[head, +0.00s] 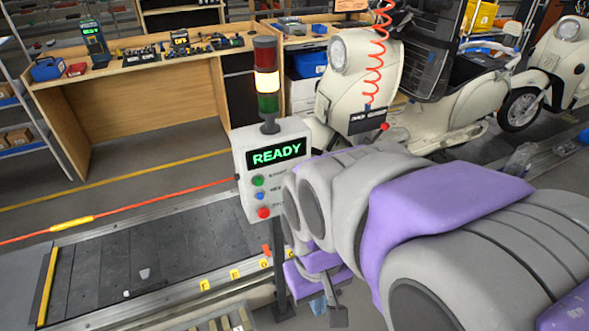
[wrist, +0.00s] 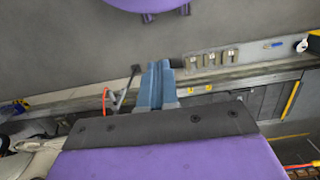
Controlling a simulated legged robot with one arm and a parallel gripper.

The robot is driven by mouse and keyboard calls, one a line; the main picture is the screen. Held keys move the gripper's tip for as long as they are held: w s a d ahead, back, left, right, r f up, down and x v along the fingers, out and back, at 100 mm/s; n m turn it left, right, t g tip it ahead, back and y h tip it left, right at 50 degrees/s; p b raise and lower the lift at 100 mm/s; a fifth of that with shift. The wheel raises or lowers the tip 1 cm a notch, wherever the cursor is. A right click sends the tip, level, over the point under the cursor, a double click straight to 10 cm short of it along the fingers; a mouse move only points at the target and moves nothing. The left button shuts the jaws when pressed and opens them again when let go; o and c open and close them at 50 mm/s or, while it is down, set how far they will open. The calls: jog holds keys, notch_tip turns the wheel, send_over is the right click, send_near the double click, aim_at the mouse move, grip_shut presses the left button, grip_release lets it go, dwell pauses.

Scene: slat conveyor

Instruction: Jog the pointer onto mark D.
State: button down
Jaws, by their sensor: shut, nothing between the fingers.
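The control box (head: 274,165) shows a green READY display. Below it are a green button (head: 257,181), a blue button (head: 260,196) and a red button (head: 264,212). Yellow letter tags (head: 234,274) line the conveyor's near edge; the nearest to the box (head: 263,264) may read D, but it is too small to be sure. A small orange piece (head: 267,250) by that tag may be the pointer. My gripper (wrist: 156,68) is shut and empty, with blue fingers, in the wrist view. In the head view my arm hides most of it, below and right of the box.
The slatted conveyor (head: 150,262) runs at lower left, with a small pale lump (head: 144,273) on it. A red cord (head: 150,204) stretches above its far side. A stack light (head: 267,80) tops the box, its middle section lit. A cream scooter (head: 350,75) stands behind my arm.

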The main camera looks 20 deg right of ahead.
jog(key=w+d+r+t+p, duration=0.1)
jog(key=w+d+r, duration=0.1)
jog(key=w, duration=0.9)
jog(key=w+d+r+t+h, duration=0.1)
jog(key=w+d, duration=0.3)
jog(key=w, duration=0.7)
jog(key=w+d+r+t+p, duration=0.1)
jog(key=w+d+r, duration=0.2)
jog(key=w, duration=0.8)
jog(key=shift+w+d+r+h+p, duration=0.2)
jog(key=shift+d+h+p, duration=0.15)
jog(key=shift+d, duration=0.2)
jog(key=shift+f, duration=0.1)
jog(key=s+d+b+x, duration=0.1)
jog(key=s+x, duration=0.1)
jog(key=x, duration=1.1)
jog(key=shift+d+b, duration=0.2)
jog(key=shift+b, duration=0.15)
jog(key=shift+w+f, duration=0.1)
jog(key=shift+f, duration=0.05)
